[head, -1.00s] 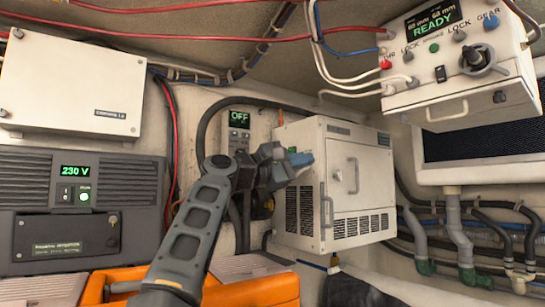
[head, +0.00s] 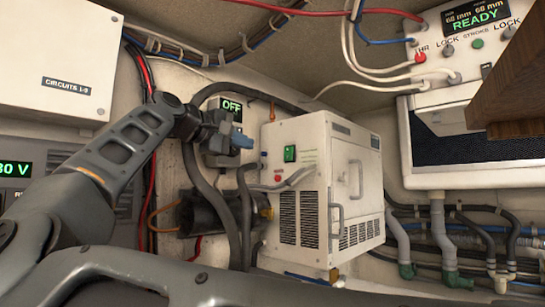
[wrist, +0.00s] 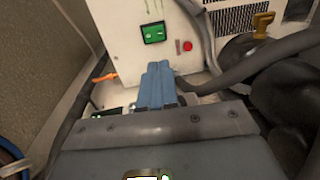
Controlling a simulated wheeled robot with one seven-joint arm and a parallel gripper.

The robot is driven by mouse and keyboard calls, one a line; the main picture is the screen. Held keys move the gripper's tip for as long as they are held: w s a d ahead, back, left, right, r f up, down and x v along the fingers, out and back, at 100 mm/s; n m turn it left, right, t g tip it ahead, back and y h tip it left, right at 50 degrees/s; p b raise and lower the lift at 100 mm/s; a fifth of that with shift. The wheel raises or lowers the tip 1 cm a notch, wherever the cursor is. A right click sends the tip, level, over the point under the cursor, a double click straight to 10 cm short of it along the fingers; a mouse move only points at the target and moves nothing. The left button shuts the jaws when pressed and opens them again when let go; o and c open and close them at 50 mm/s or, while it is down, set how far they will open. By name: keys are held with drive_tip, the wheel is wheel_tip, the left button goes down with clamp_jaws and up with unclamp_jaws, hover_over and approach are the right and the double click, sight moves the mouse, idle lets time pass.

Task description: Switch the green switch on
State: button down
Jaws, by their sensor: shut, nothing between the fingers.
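The green switch (head: 290,153) is a small green rocker on the left face of a white cabinet (head: 308,215). In the wrist view the green switch (wrist: 154,33) shows in a dark frame, just beyond my fingertips. My gripper (head: 241,141) has blue fingertips pressed together, with nothing between them. In the head view it is left of the switch and slightly higher, apart from it in the picture. In the wrist view my gripper (wrist: 158,72) points toward the cabinet face; the distance left is hard to judge. A display (head: 231,105) above my gripper reads OFF.
A red button (head: 278,178) and a grey hose sit below the switch. Thick dark hoses (head: 200,165) and a black cylinder (head: 205,217) lie left of the cabinet. A brown wooden piece (head: 510,85) blocks the upper right. A control box (head: 465,40) reads READY.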

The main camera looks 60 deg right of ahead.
sight(288, 158)
drive_tip(key=shift+d, duration=0.1)
drive_tip(key=p+x, duration=0.5)
drive_tip(key=x, duration=0.8)
drive_tip(key=shift+d+f, duration=0.1)
drive_tip(key=shift+d, duration=0.25)
drive_tip(key=shift+s+d+f, duration=0.1)
drive_tip(key=shift+f, duration=0.05)
